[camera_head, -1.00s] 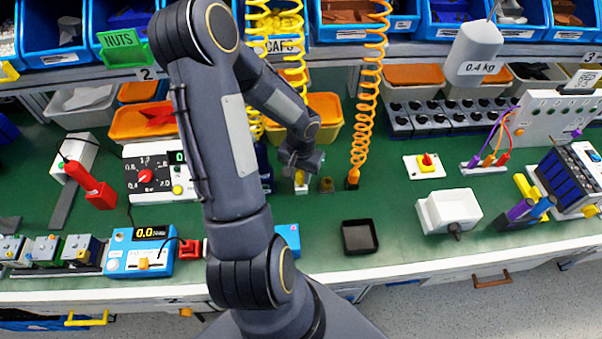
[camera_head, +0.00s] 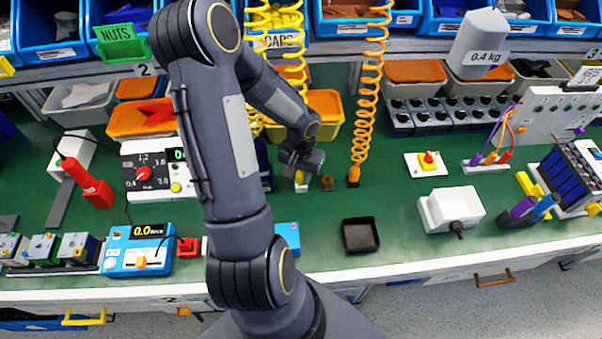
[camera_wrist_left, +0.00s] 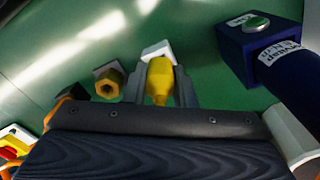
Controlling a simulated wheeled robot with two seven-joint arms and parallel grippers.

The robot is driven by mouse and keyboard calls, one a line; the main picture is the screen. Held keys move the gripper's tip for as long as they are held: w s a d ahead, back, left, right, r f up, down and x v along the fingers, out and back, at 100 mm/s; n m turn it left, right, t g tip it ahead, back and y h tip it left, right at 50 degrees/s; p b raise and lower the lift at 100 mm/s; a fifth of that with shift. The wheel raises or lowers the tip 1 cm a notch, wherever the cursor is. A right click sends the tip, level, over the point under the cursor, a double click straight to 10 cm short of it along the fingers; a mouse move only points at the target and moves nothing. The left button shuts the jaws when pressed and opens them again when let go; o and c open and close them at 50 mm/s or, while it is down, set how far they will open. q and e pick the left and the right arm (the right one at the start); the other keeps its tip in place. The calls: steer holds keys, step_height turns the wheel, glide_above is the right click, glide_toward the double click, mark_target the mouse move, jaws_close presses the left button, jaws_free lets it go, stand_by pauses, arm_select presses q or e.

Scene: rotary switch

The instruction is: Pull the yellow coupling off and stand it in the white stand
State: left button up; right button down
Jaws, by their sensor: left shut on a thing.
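The yellow coupling (camera_wrist_left: 160,82) is upright between the two fingers of my left gripper (camera_wrist_left: 158,92) in the wrist view. My left gripper (camera_head: 300,172) is shut on it, and in the head view the coupling (camera_head: 299,177) shows just below the fingers. The white stand (camera_wrist_left: 157,50) lies right behind the coupling in the wrist view, and in the head view the stand (camera_head: 302,188) shows directly under it. I cannot tell whether the coupling touches the stand or sits in it. My right gripper is not in view.
A brass hex fitting (camera_wrist_left: 108,84) on a small block stands close beside the coupling; it also shows in the head view (camera_head: 327,183). A dark blue box with a green button (camera_wrist_left: 250,30) is on the other side. A black tray (camera_head: 360,235) lies nearer the front edge.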

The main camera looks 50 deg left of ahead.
arm_select(q)
steer(key=shift+f, duration=0.25)
stand_by(0.4)
steer(key=o, duration=1.1)
steer(key=shift+c, duration=0.2)
steer(key=shift+r, duration=3.9)
steer(key=shift+d+r, duration=0.2)
steer(key=shift+r, duration=0.15)
steer(key=s+d+r+m+t+h, duration=0.1)
steer(key=s+d+r+t+h, duration=0.1)
steer(key=s+d+r, duration=0.3)
steer(key=s+d+r+m+t+h, duration=0.1)
steer(key=s+d+r+t, duration=0.2)
steer(key=s+d+r, duration=0.2)
steer(key=d+r, duration=0.3)
steer(key=d, duration=0.4)
steer(key=shift+s+d+r+m+t+h, duration=0.15)
steer(key=shift+s+r+m+t+h, duration=0.15)
steer(key=shift+s+h, duration=0.1)
